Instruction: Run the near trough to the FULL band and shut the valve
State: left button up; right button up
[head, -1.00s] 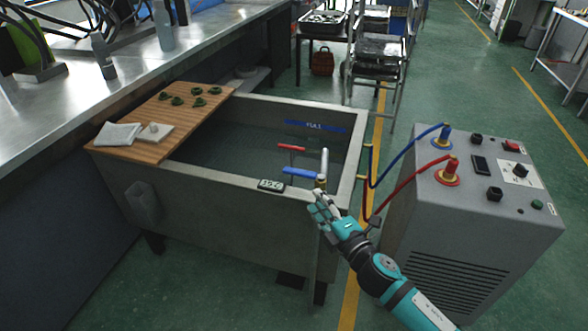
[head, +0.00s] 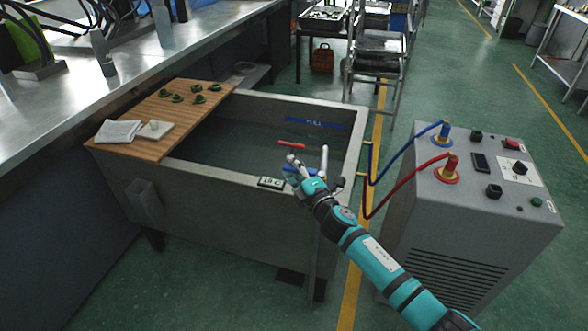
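The near trough (head: 200,195) is a grey tank holding dark water (head: 235,150). A blue band with faint FULL lettering (head: 315,126) is on its far inner wall; the waterline looks near it, but I cannot tell exactly where. At the near right corner stands a pale spout (head: 324,160) with a red lever (head: 291,145) and a blue lever (head: 287,170), which is partly hidden. My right gripper (head: 296,166) is over the blue lever, its fingers at or against it. I cannot tell whether they are closed on it. My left gripper is out of view.
A small display (head: 271,183) sits on the trough's front rim. A wooden board (head: 160,140) with green pieces and cloths spans its left end. A grey machine (head: 465,235) with blue and red hoses stands on the right.

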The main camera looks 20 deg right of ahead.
jog(key=shift+c, duration=0.3)
grip_shut()
